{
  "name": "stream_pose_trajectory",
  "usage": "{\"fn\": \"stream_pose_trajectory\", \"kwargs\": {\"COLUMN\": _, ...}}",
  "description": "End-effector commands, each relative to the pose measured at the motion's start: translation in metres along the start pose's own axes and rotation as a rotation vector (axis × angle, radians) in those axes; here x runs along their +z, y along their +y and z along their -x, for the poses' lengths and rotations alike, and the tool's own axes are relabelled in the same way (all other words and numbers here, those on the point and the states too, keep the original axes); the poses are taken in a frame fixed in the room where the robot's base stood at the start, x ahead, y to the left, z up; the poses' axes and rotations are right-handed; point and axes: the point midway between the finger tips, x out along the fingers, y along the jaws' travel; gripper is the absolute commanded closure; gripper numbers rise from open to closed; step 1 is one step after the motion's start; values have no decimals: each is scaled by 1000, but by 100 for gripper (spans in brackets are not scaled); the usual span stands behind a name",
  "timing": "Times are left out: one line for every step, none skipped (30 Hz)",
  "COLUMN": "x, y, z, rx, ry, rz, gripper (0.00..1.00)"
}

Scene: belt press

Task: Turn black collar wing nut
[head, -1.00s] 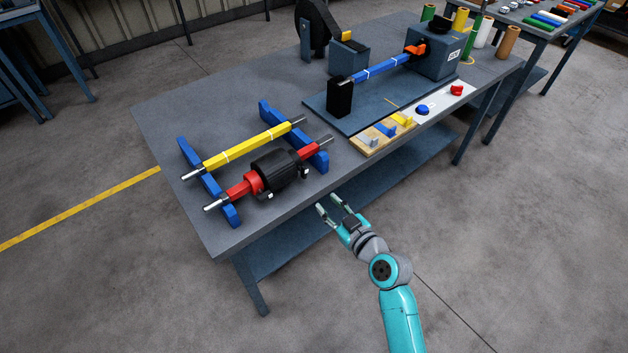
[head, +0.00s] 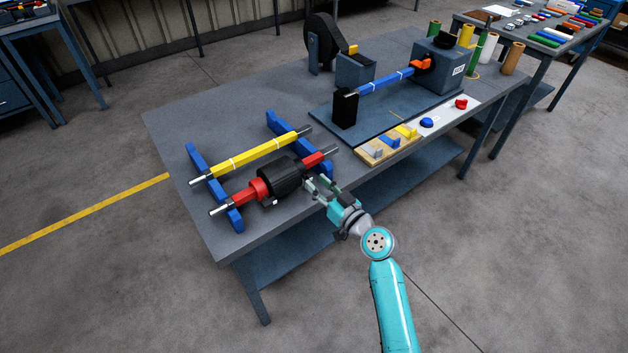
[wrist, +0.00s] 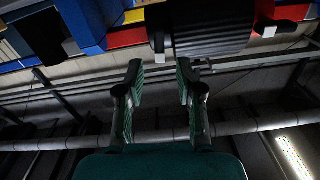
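The black collar (head: 282,181) sits around the red bar (head: 315,159), which lies across the blue rack (head: 237,216). A small pale wing nut (head: 268,201) shows on the collar's near left side. The right one is not clearly distinguishable beside my fingers. My gripper (head: 316,187) is at the near right side of the collar, open and empty. In the wrist view, the collar (wrist: 212,27) is beyond the two spread fingers (wrist: 160,82), with a gap between. Small pale wing nut parts show near the collar's left end (wrist: 159,45) and right end (wrist: 269,31).
A yellow bar (head: 250,155) lies on the same rack behind the red bar. To the right are a wooden block with coloured levers (head: 372,158), a blue button (head: 427,122) and a red button (head: 461,104). The table's front edge lies below my gripper.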

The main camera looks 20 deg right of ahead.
Motion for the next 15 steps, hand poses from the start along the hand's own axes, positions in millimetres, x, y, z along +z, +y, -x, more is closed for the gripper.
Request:
{"fn": "stream_pose_trajectory", "kwargs": {"x": 0, "y": 0, "z": -7, "rx": -1, "ry": 0, "rz": 0, "gripper": 64}}
{"fn": "stream_pose_trajectory", "kwargs": {"x": 0, "y": 0, "z": -10, "rx": -2, "ry": 0, "rz": 0, "gripper": 64}}
{"fn": "stream_pose_trajectory", "kwargs": {"x": 0, "y": 0, "z": -14, "rx": -2, "ry": -1, "rz": 0, "gripper": 64}}
{"fn": "stream_pose_trajectory", "kwargs": {"x": 0, "y": 0, "z": -16, "rx": -2, "ry": -1, "rz": 1, "gripper": 64}}
{"fn": "stream_pose_trajectory", "kwargs": {"x": 0, "y": 0, "z": -18, "rx": -1, "ry": 0, "rz": 1, "gripper": 64}}
{"fn": "stream_pose_trajectory", "kwargs": {"x": 0, "y": 0, "z": -20, "rx": -1, "ry": 0, "rz": 1, "gripper": 64}}
{"fn": "stream_pose_trajectory", "kwargs": {"x": 0, "y": 0, "z": -21, "rx": 0, "ry": -1, "rz": 1, "gripper": 64}}
{"fn": "stream_pose_trajectory", "kwargs": {"x": 0, "y": 0, "z": -22, "rx": 0, "ry": -1, "rz": 1, "gripper": 64}}
{"fn": "stream_pose_trajectory", "kwargs": {"x": 0, "y": 0, "z": -23, "rx": 0, "ry": -1, "rz": 1, "gripper": 64}}
{"fn": "stream_pose_trajectory", "kwargs": {"x": 0, "y": 0, "z": -23, "rx": 0, "ry": -1, "rz": 1, "gripper": 64}}
{"fn": "stream_pose_trajectory", "kwargs": {"x": 0, "y": 0, "z": -23, "rx": 1, "ry": -1, "rz": 1, "gripper": 64}}
{"fn": "stream_pose_trajectory", "kwargs": {"x": 0, "y": 0, "z": -23, "rx": 1, "ry": -1, "rz": 1, "gripper": 64}}
{"fn": "stream_pose_trajectory", "kwargs": {"x": 0, "y": 0, "z": -23, "rx": 1, "ry": -1, "rz": 1, "gripper": 64}}
{"fn": "stream_pose_trajectory", "kwargs": {"x": 0, "y": 0, "z": -23, "rx": 1, "ry": -1, "rz": 1, "gripper": 64}}
{"fn": "stream_pose_trajectory", "kwargs": {"x": 0, "y": 0, "z": -23, "rx": 0, "ry": -1, "rz": 1, "gripper": 64}}
